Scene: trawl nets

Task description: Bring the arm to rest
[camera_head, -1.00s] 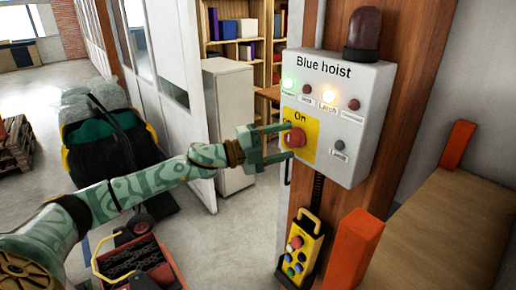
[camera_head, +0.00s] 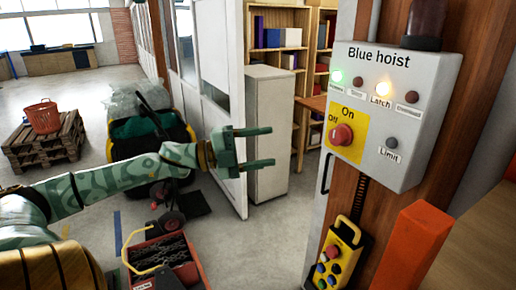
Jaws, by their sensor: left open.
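My left arm comes in from the left, patterned green. Its gripper (camera_head: 265,147) is open and empty, with its two fingers pointing right. It stands in front of a pale grey cabinet and left of the Blue hoist control box (camera_head: 415,110), clear of it. The box has a red knob (camera_head: 342,135) on a yellow On/Off plate. My right gripper is not in view.
A yellow pendant control (camera_head: 340,256) hangs below the box. An orange post (camera_head: 411,250) stands at the lower right. A red toolbox (camera_head: 165,262) with chain lies below my arm. A pallet (camera_head: 45,143) bears an orange basket (camera_head: 42,117). Open floor lies at the left.

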